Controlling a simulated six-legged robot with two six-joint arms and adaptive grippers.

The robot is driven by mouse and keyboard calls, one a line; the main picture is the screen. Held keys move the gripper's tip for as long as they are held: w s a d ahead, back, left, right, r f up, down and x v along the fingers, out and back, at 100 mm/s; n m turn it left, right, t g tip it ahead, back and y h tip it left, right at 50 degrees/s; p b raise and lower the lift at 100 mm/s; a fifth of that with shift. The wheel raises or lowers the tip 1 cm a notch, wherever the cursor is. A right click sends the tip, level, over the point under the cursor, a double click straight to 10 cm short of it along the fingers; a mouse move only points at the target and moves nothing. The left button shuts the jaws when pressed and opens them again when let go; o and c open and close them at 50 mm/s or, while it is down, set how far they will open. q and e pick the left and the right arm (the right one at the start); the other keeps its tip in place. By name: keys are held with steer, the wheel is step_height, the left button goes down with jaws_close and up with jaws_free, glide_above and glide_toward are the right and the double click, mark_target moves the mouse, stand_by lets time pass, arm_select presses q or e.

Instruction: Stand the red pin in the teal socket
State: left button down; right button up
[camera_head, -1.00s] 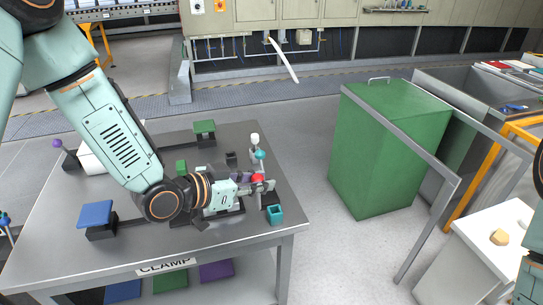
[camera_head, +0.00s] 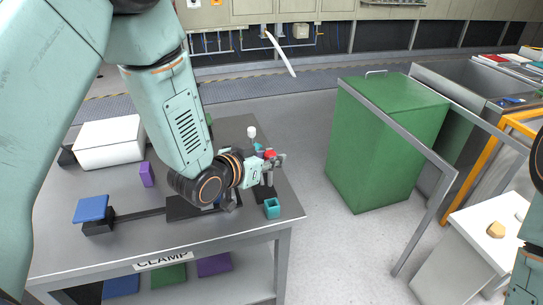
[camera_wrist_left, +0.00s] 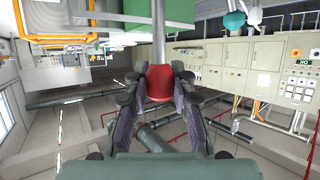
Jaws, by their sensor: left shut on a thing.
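The red pin (camera_head: 270,155) is held by its red head in my left gripper (camera_head: 275,161). Its grey shaft hangs down, roughly upright, in the head view. The left wrist view shows the red head (camera_wrist_left: 160,83) between the two fingers of my left gripper (camera_wrist_left: 160,92), with the shaft beyond it. The teal socket (camera_head: 272,208) is a small open square cup at the table's right front corner. The pin's lower end appears above and behind it in the picture, apart from it. My right gripper is out of view.
A white-knobbed piece (camera_head: 252,132) stands just behind the gripper. The grey table (camera_head: 150,240) also bears a blue pad (camera_head: 91,208), a purple block (camera_head: 146,174) and a white box (camera_head: 110,143). A green cabinet (camera_head: 385,145) stands to the right, behind a grey rail (camera_head: 405,135).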

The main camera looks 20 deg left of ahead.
mark_target(270, 183)
arm_select(q)
steer(key=shift+w+d+f+b, duration=0.2)
steer(key=shift+f+b, duration=0.2)
steer(key=shift+f, duration=0.2)
steer(key=shift+w+d+f+b, duration=0.1)
steer(key=shift+d+f+b, duration=0.1)
steer(key=shift+f+b, duration=0.3)
steer(key=shift+s+a+f+b, duration=0.15)
steer(key=shift+f+b, duration=0.35)
steer(key=shift+f, duration=0.05)
steer(key=shift+s+a+f+b, duration=0.1)
steer(key=shift+a+f+b, duration=0.05)
steer(key=shift+f+b, duration=0.35)
steer(key=shift+w+d+f+b, duration=0.15)
steer(key=shift+f+b, duration=0.15)
steer(key=shift+f, duration=0.2)
steer(key=shift+d+f+b, duration=0.1)
steer(key=shift+f+b, duration=0.15)
steer(key=shift+f, duration=0.2)
steer(key=shift+a+f+b, duration=0.2)
steer(key=shift+f+b, duration=0.35)
steer(key=shift+f, duration=0.25)
steer(key=shift+d+f+b, duration=0.1)
steer(key=shift+f+b, duration=0.25)
steer(key=shift+f, duration=0.25)
